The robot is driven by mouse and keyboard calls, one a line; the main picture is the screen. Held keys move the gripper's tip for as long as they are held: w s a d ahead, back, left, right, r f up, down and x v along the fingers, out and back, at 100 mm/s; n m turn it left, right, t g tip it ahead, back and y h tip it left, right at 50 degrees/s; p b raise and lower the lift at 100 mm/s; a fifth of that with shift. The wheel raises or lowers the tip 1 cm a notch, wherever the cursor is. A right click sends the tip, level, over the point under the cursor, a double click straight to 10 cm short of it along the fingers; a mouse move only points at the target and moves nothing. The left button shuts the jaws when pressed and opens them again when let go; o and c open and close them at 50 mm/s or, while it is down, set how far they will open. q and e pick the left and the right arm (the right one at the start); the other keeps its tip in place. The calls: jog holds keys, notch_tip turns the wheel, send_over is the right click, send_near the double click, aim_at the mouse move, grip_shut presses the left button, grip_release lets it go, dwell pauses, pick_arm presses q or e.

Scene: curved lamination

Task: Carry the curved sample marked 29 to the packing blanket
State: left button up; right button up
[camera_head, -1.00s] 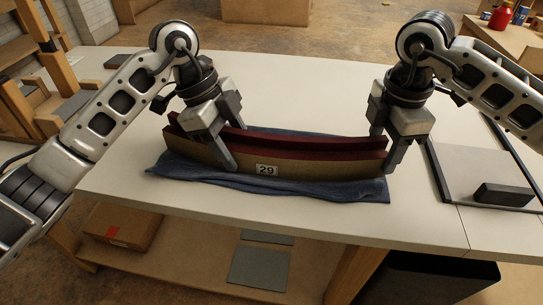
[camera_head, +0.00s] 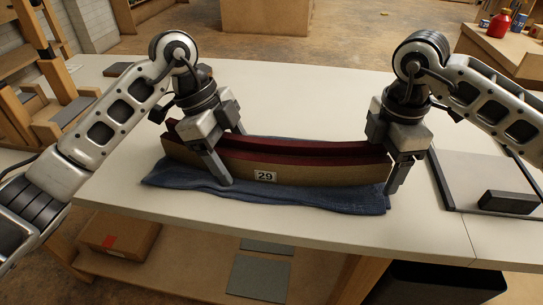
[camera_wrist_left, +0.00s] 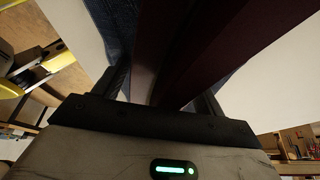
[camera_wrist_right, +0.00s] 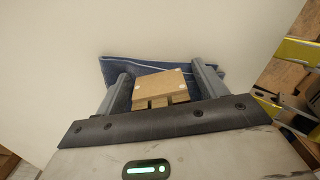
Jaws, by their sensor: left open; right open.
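The curved sample (camera_head: 310,174), tan-sided with a dark red grooved top and a white 29 label, rests on the blue packing blanket (camera_head: 170,178) on the table. My left gripper (camera_head: 234,157) is open near the sample's left part, one finger in front and one behind. In the left wrist view, dark red strips of the sample (camera_wrist_left: 190,50) run between the fingers. My right gripper (camera_head: 390,168) is open at the sample's right end. In the right wrist view, a tan wooden face, apparently the sample's end (camera_wrist_right: 160,88), lies between the fingers. Contact cannot be told.
The pale table (camera_head: 310,88) is clear behind the sample. At right lies a dark-framed grey panel (camera_head: 470,170) with a black block (camera_head: 508,202). A cardboard box (camera_head: 120,235) and grey plates (camera_head: 258,276) lie on the shelf below. A red bottle (camera_head: 501,22) stands far right.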

pick_arm(q)
jog(key=v, duration=0.7)
jog(key=shift+a+r, duration=0.15)
jog(key=shift+r, duration=0.15)
pick_arm(e)
jog(key=shift+a, duration=0.1)
pick_arm(q)
jog(key=shift+r, duration=0.1)
pick_arm(e)
notch_tip(320, 180, up, 12)
jog(key=shift+r, duration=0.1)
